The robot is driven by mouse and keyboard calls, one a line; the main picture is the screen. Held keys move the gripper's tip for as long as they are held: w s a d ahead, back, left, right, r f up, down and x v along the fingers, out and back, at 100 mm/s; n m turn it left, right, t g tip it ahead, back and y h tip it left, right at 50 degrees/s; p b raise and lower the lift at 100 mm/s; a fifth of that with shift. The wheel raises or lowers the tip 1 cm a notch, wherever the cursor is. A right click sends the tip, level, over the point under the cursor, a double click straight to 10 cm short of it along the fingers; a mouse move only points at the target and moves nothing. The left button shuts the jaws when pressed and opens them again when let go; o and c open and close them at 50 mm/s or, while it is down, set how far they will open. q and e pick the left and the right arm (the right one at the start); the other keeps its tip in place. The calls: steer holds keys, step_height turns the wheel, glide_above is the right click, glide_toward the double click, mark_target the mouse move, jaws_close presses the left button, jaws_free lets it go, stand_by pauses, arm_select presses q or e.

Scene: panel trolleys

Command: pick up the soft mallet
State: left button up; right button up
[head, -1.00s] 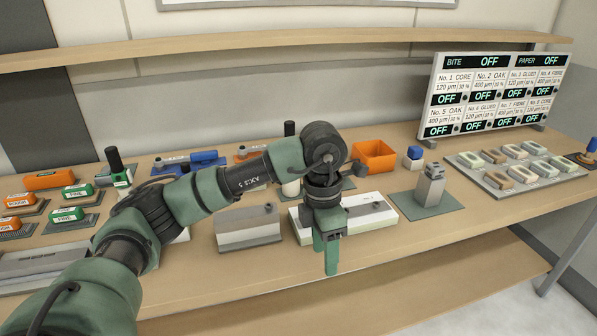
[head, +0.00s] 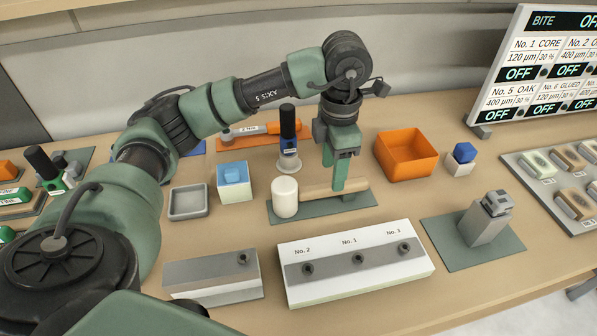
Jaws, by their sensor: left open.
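The soft mallet has a pale, rounded cylinder head (head: 285,197) and a light wooden handle (head: 318,189) that runs to the right. It is at a dark green mat (head: 320,209) in the middle of the bench. My left gripper (head: 334,172) is open and points down over the handle. Its nearer finger overlaps the handle in the picture and hides a little of it. I cannot tell whether the fingers touch the handle. My right gripper is not in view.
A white block with several holes (head: 378,286) and a grey block (head: 213,277) stand in front. An orange bin (head: 405,155) is right of the mallet. A dark-handled tool (head: 288,130) stands close behind it. A small grey tray (head: 188,201) is at left.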

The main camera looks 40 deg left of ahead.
mark_target(328, 185)
arm_select(q)
steer(key=shift+w+a+f, duration=0.1)
steer(key=shift+w+f, duration=0.05)
steer(key=shift+f, duration=0.95)
steer(key=shift+s+f+p, duration=0.2)
steer(key=shift+f+p, duration=0.1)
steer(key=shift+f, duration=0.05)
steer(key=f, duration=0.2)
steer(key=f+p, duration=0.1)
steer(key=shift+a+f, duration=0.2)
steer(key=shift+f, duration=0.75)
jaws_close()
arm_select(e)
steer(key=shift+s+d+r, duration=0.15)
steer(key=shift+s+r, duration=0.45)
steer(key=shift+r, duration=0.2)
arm_select(q)
steer(key=shift+r, duration=0.1)
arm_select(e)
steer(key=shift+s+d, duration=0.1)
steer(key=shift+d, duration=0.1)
